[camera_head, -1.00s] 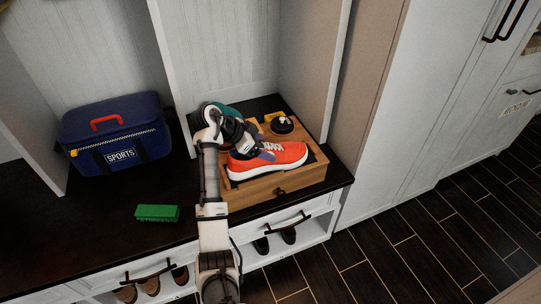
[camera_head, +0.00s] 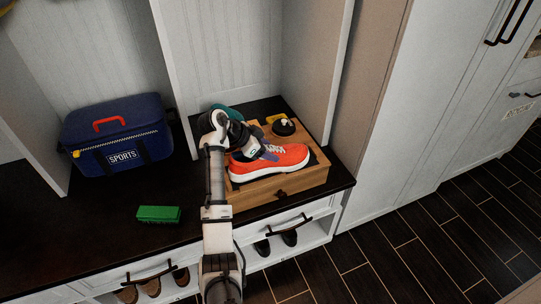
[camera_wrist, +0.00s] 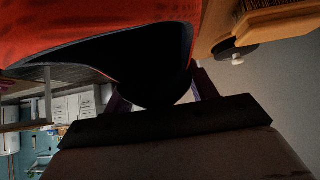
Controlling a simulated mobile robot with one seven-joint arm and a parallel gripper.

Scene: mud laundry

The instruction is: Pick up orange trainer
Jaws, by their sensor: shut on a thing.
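The orange trainer (camera_head: 283,160) with a white sole is at the wooden box (camera_head: 285,187) on the dark bench top, its toe toward the left or right I cannot tell for sure. My gripper (camera_head: 268,153) is shut on the trainer at its upper opening. The wrist view shows the trainer's orange side (camera_wrist: 60,30) and dark opening close in front, with my gripper's fingers (camera_wrist: 158,92) on either side of the dark collar part. Whether the sole touches the box is hard to tell.
A black round tin (camera_head: 283,127) and a yellow item (camera_head: 275,118) lie behind the trainer. A teal thing (camera_head: 222,109) is partly hidden by my arm. Cubby walls rise behind and right.

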